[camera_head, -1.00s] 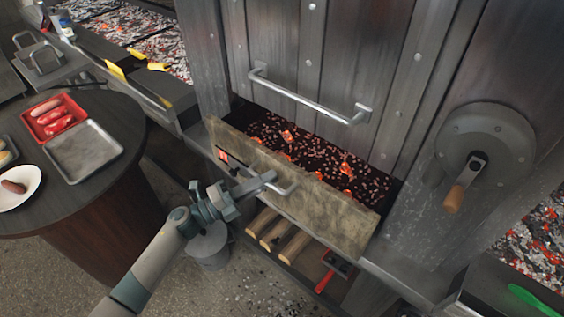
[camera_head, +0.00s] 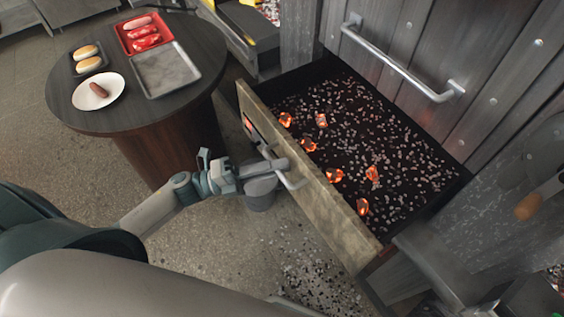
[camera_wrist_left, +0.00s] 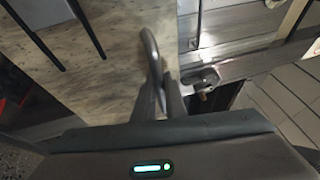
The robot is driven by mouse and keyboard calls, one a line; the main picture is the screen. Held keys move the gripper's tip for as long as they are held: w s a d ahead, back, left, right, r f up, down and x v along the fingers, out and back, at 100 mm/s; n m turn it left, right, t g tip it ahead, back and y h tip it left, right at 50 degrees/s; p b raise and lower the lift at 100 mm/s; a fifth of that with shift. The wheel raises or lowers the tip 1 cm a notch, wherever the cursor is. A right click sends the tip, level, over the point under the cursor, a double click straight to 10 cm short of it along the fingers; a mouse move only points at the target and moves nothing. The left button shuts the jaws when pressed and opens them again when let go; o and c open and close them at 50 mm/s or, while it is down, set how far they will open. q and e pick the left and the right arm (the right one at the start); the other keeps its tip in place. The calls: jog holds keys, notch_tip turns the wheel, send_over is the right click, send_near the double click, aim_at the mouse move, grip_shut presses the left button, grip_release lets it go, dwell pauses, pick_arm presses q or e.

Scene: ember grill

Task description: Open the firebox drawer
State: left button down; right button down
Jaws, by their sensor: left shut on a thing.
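The firebox drawer (camera_head: 330,213) stands pulled well out of the grill, with a stone-coloured front and a dark bed of ash and several glowing embers inside. Its metal bar handle (camera_head: 290,181) is on the outer face; the handle also shows in the left wrist view (camera_wrist_left: 150,50). My left gripper (camera_head: 272,168) is shut on the handle, and its fingers (camera_wrist_left: 165,100) close around the bar in the left wrist view. My right gripper is not in view.
A round dark table (camera_head: 120,122) at the left holds a red tray of sausages (camera_head: 143,37), an empty metal tray (camera_head: 188,72), buns (camera_head: 88,60) and a white plate (camera_head: 82,101). A grill door with a long handle (camera_head: 400,65) rises behind.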

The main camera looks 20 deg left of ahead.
pick_arm(q)
jog(key=shift+f, duration=0.1)
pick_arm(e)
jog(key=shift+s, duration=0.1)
pick_arm(q)
jog(key=c, duration=1.8)
grip_release()
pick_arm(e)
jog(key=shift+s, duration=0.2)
